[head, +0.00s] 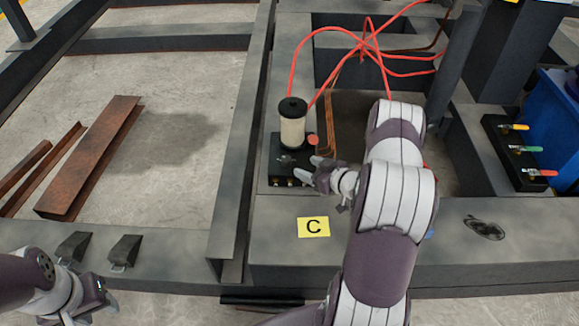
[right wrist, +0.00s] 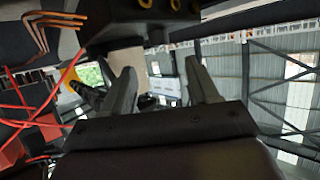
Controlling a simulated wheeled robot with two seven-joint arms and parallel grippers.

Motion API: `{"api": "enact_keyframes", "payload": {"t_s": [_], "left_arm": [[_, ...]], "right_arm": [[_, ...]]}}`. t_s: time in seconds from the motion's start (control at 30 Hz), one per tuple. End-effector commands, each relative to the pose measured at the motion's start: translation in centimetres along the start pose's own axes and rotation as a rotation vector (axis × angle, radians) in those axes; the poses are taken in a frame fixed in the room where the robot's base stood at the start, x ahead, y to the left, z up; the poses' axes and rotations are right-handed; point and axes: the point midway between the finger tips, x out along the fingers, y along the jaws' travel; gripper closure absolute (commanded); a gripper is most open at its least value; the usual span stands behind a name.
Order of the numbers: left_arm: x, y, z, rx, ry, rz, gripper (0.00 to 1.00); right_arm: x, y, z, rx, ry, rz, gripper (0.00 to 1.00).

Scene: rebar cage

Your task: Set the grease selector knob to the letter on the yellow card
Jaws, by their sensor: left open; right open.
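The yellow card (head: 313,227) lies on the grey frame beam and shows a black letter C. Behind it stands the grease unit, a black block (head: 279,172) with a cream reservoir (head: 292,132) under a black lid. The selector knob (head: 286,159) seems to be the small grey part on top of the block; its setting is too small to read. My right gripper (head: 307,169) is open and empty at the block's right side, close to the knob. In the right wrist view its fingers (right wrist: 161,86) are apart, with the block (right wrist: 140,22) above them. My left gripper (head: 92,308) is open and empty at lower left.
Red hoses (head: 365,45) loop behind the unit, and a red round part (head: 313,140) sits beside the reservoir. A black valve panel (head: 515,160) with yellow, green and red handles stands at right. Rusty steel pieces (head: 95,155) lie on the floor at left.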

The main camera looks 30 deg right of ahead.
Motion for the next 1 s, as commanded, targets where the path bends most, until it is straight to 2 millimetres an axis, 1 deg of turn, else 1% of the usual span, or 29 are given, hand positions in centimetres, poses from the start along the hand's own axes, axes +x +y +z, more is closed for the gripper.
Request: {"api": "enact_keyframes", "payload": {"t_s": [0.03,0.1,0.2,0.3,0.4,0.47,0.73,0.77,0.8,0.87,0.9,1.0], "left_arm": [[1.5,0.0,0.2,0.0,-0.001,0.0,0.57],[2.4,0.0,0.3,0.0,-0.001,0.0,0.57],[3.5,0.0,0.5,0.0,-0.001,0.0,0.57],[4.3,0.0,0.6,0.0,-0.001,0.0,0.57],[4.7,0.0,0.6,0.0,-0.001,0.0,0.57],[4.8,0.0,0.6,0.0,-0.001,0.0,0.57],[4.7,0.0,0.6,0.0,-0.001,0.0,0.57],[4.7,0.0,0.6,0.0,-0.001,0.0,0.57],[4.7,0.0,0.6,0.0,-0.001,0.0,0.57],[4.7,0.0,0.6,0.0,-0.001,0.0,0.57],[4.7,0.0,0.6,0.0,-0.001,0.0,0.57],[4.7,0.0,0.6,0.0,-0.001,0.0,0.57]], "right_arm": [[1.7,-0.1,0.7,-0.004,0.002,-0.004,0.4],[3.6,-0.1,0.8,-0.003,0.0,-0.003,0.4],[6.0,-0.1,0.7,-0.003,0.0,-0.002,0.4],[7.8,0.0,0.6,-0.002,-0.001,-0.001,0.4],[8.8,0.0,0.3,-0.002,0.0,0.001,0.4],[9.1,0.1,0.2,-0.001,-0.001,0.002,0.4],[9.2,0.1,0.0,0.0,-0.002,0.002,0.4],[9.2,0.1,0.0,0.0,-0.002,0.002,0.5],[9.2,0.1,0.0,0.0,-0.002,0.002,0.63],[9.2,0.1,0.0,0.0,-0.002,0.002,0.82],[9.2,0.1,0.0,0.0,-0.002,0.002,0.95],[9.2,0.1,0.0,0.0,-0.002,0.003,0.95]]}}
